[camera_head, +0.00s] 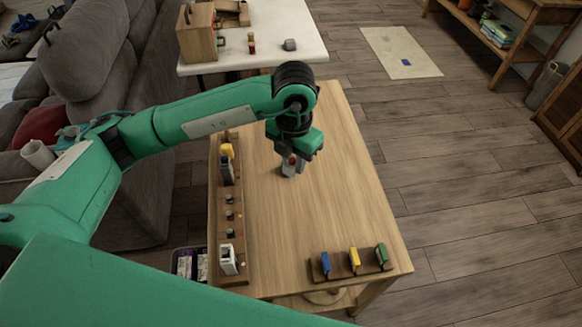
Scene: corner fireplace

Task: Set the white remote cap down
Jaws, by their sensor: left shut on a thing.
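My left gripper (290,169) points down over the far middle part of the wooden table (310,215). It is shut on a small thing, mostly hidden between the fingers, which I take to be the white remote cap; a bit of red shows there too. The fingertips are close to the tabletop; I cannot tell whether the held thing touches it. A long brown rack (233,238) runs along the table's left side. It bears a dark piece with a yellow top (227,150), several small dark pegs and a white piece (228,260). My right gripper is not in view.
A short dark rack (342,272) with blue (325,262), yellow (354,257) and green (382,252) pieces stands at the front right. The tabletop between the racks is clear. A white table (312,45) stands behind and a grey sofa (105,50) at left.

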